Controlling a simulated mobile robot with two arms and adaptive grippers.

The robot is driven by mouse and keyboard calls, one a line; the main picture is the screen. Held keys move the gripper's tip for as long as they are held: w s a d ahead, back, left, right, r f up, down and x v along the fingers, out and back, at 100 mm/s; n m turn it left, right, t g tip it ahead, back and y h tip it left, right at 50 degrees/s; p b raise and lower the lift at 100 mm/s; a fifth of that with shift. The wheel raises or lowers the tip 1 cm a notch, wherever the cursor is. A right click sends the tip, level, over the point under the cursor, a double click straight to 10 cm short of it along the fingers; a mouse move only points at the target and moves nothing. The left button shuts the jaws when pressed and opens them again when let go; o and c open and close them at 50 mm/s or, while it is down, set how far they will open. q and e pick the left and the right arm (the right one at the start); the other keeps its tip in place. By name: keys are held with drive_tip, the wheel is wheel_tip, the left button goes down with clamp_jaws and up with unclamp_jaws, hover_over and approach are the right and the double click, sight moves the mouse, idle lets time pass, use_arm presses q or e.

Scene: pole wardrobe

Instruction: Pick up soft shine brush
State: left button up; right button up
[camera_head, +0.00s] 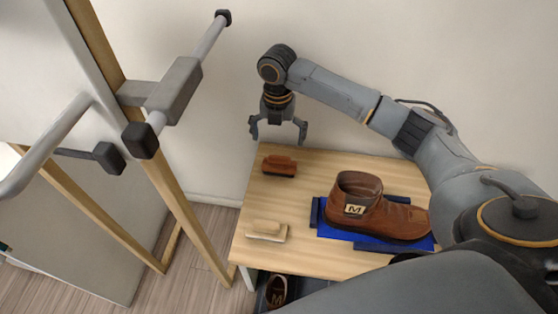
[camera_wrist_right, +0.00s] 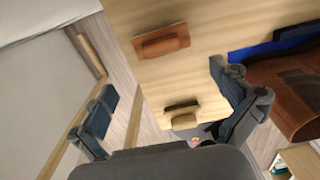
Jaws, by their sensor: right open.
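Two brushes lie on the wooden table; I cannot tell by any label which is the soft shine brush. A reddish-brown brush (camera_head: 279,166) lies near the far left edge; it also shows in the wrist view (camera_wrist_right: 161,43). A pale wooden brush (camera_head: 267,230) lies nearer the front left; it also shows in the wrist view (camera_wrist_right: 183,120). My right gripper (camera_head: 278,128) points down, open and empty, above and slightly beyond the reddish-brown brush, apart from it. Its spread fingers also show in the wrist view (camera_wrist_right: 168,103). My left gripper is not in view.
A brown boot (camera_head: 365,210) marked M stands on a blue mat (camera_head: 328,231) on the right of the wooden table (camera_head: 305,262). A wooden wardrobe frame (camera_head: 180,205) with grey poles stands at the left. A dark shoe (camera_head: 277,291) sits below the table's front.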

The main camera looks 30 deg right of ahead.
sight(279, 157)
wheel_tip(279, 157, down, 5)
drive_tip(key=shift+s+a+f+b, duration=0.1)
drive_tip(key=shift+s+f+b, duration=0.1)
drive_tip(key=shift+b, duration=0.35)
drive_tip(key=shift+w+f, duration=0.1)
drive_tip(key=shift+f, duration=0.8)
drive_tip(key=f+b, duration=0.2)
drive_tip(key=f, duration=0.1)
drive_tip(key=shift+w+d+f, duration=0.1)
drive_tip(key=shift+d+f, duration=0.2)
drive_tip(key=shift+d, duration=0.05)
drive_tip(key=shift+f, duration=0.45)
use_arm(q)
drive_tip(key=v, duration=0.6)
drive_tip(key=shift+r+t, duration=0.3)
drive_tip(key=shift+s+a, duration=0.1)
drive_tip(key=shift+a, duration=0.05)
use_arm(e)
drive_tip(key=shift+r, duration=0.1)
drive_tip(key=shift+c, duration=0.4)
drive_tip(key=c, duration=0.9)
